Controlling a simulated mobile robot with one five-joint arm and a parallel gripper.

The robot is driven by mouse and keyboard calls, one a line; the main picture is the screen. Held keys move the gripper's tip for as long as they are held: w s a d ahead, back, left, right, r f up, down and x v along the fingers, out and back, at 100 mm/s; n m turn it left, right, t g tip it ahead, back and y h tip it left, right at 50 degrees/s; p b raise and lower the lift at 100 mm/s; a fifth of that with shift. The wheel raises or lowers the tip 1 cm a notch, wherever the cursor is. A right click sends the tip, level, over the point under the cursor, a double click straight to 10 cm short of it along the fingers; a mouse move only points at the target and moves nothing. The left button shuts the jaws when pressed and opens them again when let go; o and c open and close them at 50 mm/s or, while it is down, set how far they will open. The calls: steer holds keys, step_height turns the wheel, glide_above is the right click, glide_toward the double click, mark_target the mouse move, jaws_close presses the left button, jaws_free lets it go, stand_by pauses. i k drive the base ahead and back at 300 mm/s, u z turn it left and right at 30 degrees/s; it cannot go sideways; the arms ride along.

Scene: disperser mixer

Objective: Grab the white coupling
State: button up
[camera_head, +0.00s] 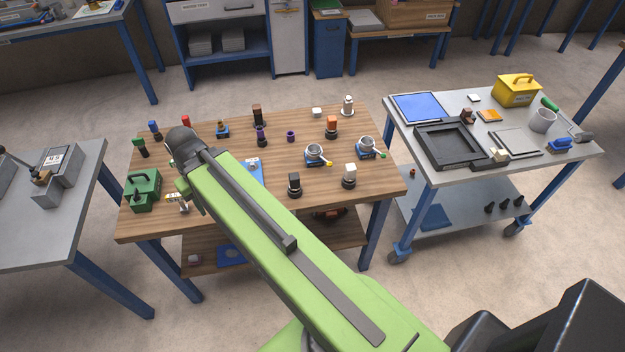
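Several pale pieces on the wooden table (225,185) could be the white coupling, and I cannot tell which one it is. One is a white-topped piece on a black base (349,176) at the front right. Another is a small white block (316,112) near the back edge. A third is a pale upright piece on a round foot (347,105) at the back right corner. My green arm reaches over the table to its left part. My gripper (183,203) is small and partly hidden at the arm's far end, near the green box. Its fingers are not clear.
A green box (142,190) stands at the table's left edge. A grey cart (470,178) with trays and a yellow box (516,91) is at right.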

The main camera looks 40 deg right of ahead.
mark_target(350, 169)
steer(key=u, duration=1.55)
steer(key=k, duration=1.25)
steer(key=z, duration=0.35)
steer(key=i, duration=0.7)
steer(key=u, duration=0.05)
